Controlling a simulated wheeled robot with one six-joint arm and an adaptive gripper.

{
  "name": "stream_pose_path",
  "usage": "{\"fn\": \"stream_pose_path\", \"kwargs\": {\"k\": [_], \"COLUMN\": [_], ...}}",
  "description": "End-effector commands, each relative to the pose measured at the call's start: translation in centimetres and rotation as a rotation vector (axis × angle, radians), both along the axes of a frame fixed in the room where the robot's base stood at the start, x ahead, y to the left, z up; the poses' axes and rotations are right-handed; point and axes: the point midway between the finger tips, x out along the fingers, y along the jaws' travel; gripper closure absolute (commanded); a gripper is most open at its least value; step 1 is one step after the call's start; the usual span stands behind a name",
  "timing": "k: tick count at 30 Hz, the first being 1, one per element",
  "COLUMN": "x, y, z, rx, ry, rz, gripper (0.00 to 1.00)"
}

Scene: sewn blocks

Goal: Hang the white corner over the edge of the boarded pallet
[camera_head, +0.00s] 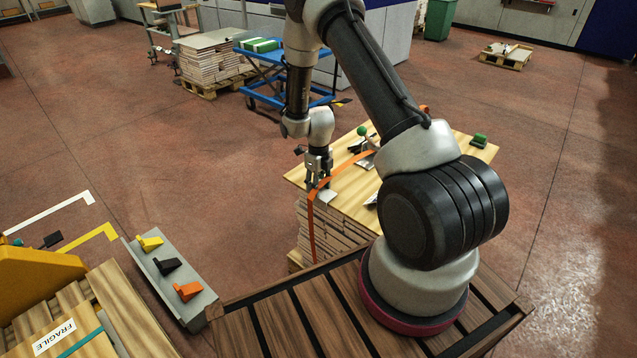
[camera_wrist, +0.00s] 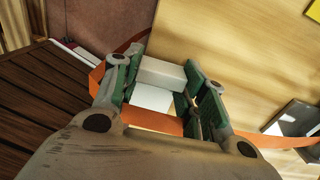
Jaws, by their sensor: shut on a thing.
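The boarded pallet (camera_head: 425,208) is a stack of boards under a light wooden top sheet. My gripper (camera_head: 319,178) is at its left edge, pointing down. In the wrist view my gripper (camera_wrist: 163,70) is shut on the white corner (camera_wrist: 160,75), which sits between the green finger pads. The corner also shows in the head view (camera_head: 327,197), close to the board edge. I cannot tell whether it touches the board. An orange strap (camera_head: 348,167) crosses the top and hangs down the side; in the wrist view the strap (camera_wrist: 155,122) passes close by the fingers.
On the pallet top are a green-knobbed tool (camera_head: 362,131) and a green block (camera_head: 479,140). A grey tray (camera_head: 160,265) at lower left holds yellow, black and orange corners. My slatted deck is in front. The red floor left of the pallet is clear.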

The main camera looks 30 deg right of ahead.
Motion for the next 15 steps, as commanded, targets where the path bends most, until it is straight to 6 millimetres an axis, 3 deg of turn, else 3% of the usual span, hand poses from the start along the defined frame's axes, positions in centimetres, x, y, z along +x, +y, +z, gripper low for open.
{"fn": "stream_pose_path", "kwargs": {"k": [15], "x": [-0.02], "y": [0.0], "z": [-0.39], "rx": [0.0], "ry": [0.001], "rz": [0.0], "gripper": [0.82]}}
